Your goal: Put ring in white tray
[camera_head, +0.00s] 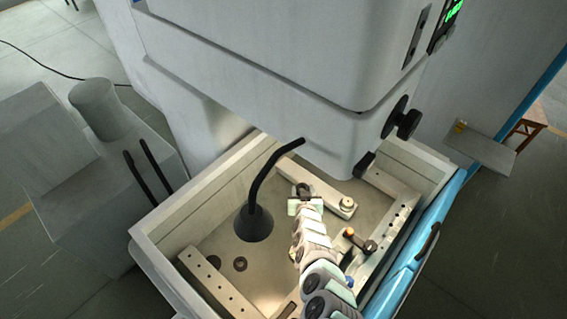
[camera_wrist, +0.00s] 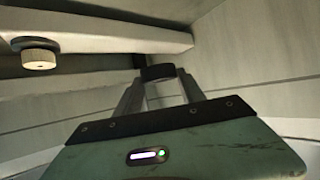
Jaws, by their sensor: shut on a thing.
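My gripper (camera_head: 304,190) is inside the machine's open tank, beside a pale metal bar. In the wrist view, my gripper's two fingers (camera_wrist: 160,78) are shut on a small dark ring (camera_wrist: 158,72), held at the fingertips. In the head view, the held ring is a small dark shape that is hard to tell from the fingers. I cannot make out a tray that is clearly white in either view.
The tank (camera_head: 160,262) has raised walls. A black nozzle hose (camera_head: 254,215) hangs left of my arm. The machine head (camera_head: 290,75) overhangs the back. Dark round fittings (camera_head: 240,264) lie on the floor. A grey plate (camera_head: 482,149) is outside, right.

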